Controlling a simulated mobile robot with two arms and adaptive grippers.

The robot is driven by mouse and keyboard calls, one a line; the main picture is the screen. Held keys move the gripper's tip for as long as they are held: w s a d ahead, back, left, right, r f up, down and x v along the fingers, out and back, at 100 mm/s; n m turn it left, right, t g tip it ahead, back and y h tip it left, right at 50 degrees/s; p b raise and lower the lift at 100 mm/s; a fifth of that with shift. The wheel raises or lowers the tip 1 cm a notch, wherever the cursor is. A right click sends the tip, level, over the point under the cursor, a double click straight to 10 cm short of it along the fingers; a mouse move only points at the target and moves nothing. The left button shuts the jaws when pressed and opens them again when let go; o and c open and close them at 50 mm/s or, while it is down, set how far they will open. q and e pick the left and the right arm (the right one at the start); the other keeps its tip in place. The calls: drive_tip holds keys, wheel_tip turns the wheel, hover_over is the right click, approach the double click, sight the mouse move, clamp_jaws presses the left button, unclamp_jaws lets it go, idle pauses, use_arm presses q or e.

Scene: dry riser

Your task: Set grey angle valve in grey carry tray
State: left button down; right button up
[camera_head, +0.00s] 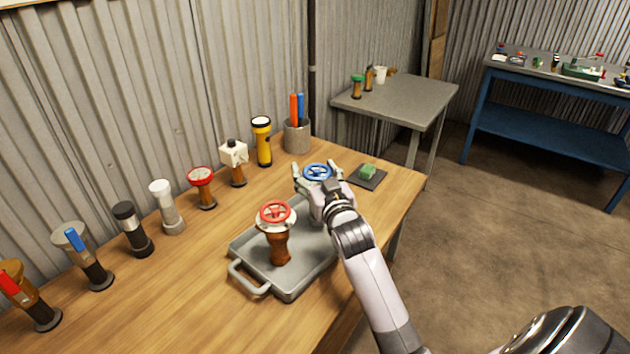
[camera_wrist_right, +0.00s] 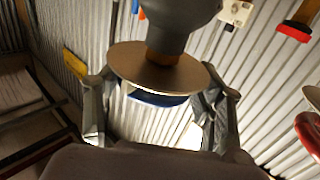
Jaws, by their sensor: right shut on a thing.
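My right gripper (camera_head: 318,178) is shut on the grey angle valve, whose blue handwheel (camera_head: 318,171) shows between the fingers. In the right wrist view the valve's grey body (camera_wrist_right: 180,12) and a brownish round flange (camera_wrist_right: 160,68) show between the fingers (camera_wrist_right: 160,110). The grey carry tray (camera_head: 262,283) lies on the wooden table. The gripper and valve are at its far right end; the valve's lower part is hidden in the head view, so I cannot tell whether it touches the tray. My left gripper is not in view.
A brown valve with a red handwheel (camera_head: 277,232) stands in the tray's near left part. Several valves and torches line the wall side, including a yellow torch (camera_head: 263,142). A tool cup (camera_head: 297,136) and a dark pad (camera_head: 377,181) with a green block (camera_head: 368,171) are beyond.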

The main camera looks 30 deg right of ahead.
wheel_tip(320, 180, down, 2)
drive_tip(key=shift+f, duration=0.1)
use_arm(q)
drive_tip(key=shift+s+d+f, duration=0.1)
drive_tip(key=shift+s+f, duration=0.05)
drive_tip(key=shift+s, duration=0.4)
use_arm(e)
drive_tip(key=o, duration=2)
drive_tip(key=shift+f, duration=0.15)
drive_tip(key=shift+c, duration=0.2)
drive_tip(key=shift+s+a, duration=0.15)
drive_tip(key=shift+s, duration=0.2)
use_arm(q)
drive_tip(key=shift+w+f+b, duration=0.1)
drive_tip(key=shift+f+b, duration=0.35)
drive_tip(key=shift+b, duration=0.05)
use_arm(e)
drive_tip(key=v, duration=1.1)
drive_tip(key=shift+s, duration=0.2)
